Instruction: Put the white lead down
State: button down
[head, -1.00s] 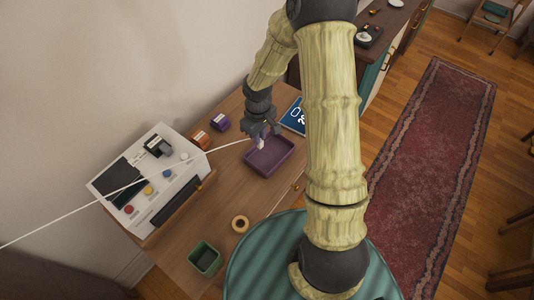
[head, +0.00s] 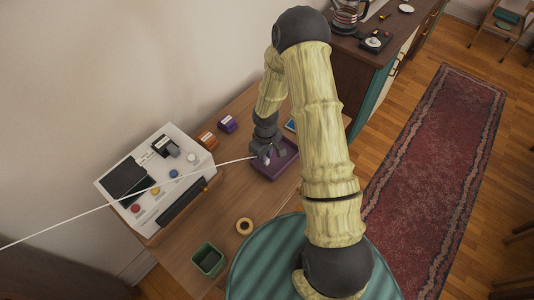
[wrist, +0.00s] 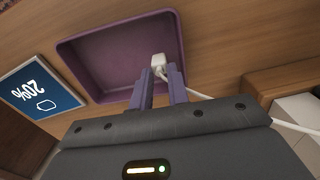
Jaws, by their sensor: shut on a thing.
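The white lead (head: 222,162) runs from the left edge of the head view, across the white console, to my gripper. Its white plug end (wrist: 158,62) shows at my fingertips in the wrist view. My gripper (head: 265,155) is shut on the lead at the purple tray (head: 287,164). In the wrist view my gripper (wrist: 163,78) has its fingertips over the tray's near side, and the plug overlaps the tray (wrist: 100,52). I cannot tell whether the plug touches the tray floor. The tray looks otherwise empty.
The white console (head: 150,215) with coloured buttons stands left on the wooden table. Orange (head: 207,141) and purple (head: 228,124) blocks sit behind it. A tape ring (head: 244,226) and a green box (head: 208,260) are in front. A blue "20%" card (wrist: 42,88) lies beside the tray.

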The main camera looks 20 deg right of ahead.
jog(key=shift+a+f, duration=0.1)
jog(key=shift+f, duration=0.1)
jog(key=shift+r, duration=0.1)
jog(key=shift+s, duration=0.1)
jog(key=shift+f, duration=0.25)
jog(key=c, duration=1.3)
grip_release()
jog(key=shift+r, duration=0.1)
jog(key=shift+c, duration=0.2)
notch_tip(320, 180, up, 12)
jog(key=shift+r, duration=0.15)
